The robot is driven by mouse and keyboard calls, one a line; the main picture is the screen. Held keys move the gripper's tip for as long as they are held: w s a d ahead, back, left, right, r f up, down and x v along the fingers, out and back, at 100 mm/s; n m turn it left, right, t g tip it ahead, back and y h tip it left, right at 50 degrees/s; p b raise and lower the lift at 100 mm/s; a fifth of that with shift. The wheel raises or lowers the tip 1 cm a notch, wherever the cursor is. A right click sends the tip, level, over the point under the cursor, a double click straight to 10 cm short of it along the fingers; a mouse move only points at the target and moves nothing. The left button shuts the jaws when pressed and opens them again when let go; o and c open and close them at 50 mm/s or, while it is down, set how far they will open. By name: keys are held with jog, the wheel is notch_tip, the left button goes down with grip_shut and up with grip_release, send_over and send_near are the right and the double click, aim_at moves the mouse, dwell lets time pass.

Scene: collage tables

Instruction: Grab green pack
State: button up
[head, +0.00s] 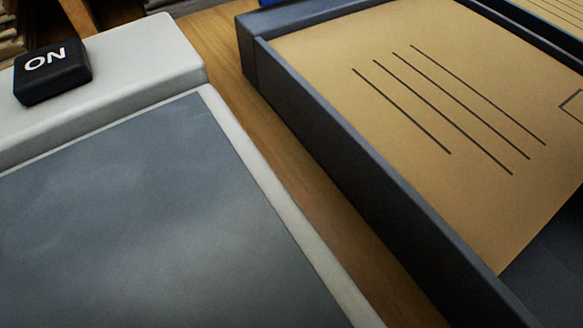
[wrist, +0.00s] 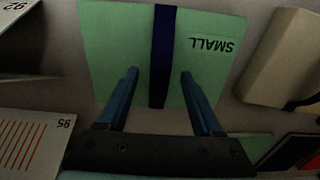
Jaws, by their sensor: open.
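The green pack (wrist: 108,50) shows in the upper middle of the wrist view. It is light green, marked "SMALL", with a dark blue band (wrist: 162,55) across its middle. My gripper (wrist: 159,75) is open, with its two blue fingers pointing at the pack, one on each side of the band. The fingertips overlap the pack in the picture; I cannot tell whether they touch it. Nothing is seen between the fingers except the pack's face behind them. The head view shows neither the pack nor my gripper.
In the wrist view, a card marked "95" (wrist: 32,140) lies lower left and a beige block (wrist: 282,55) stands right. Another green piece (wrist: 252,145) is lower right. In the head view, a dark tray (head: 350,180) holds a brown envelope (head: 400,70), beside a grey-topped device (head: 130,220) with an "ON" button (head: 52,72).

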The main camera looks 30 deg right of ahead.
grip_shut()
dwell(1.3)
jog(key=shift+r, duration=0.15)
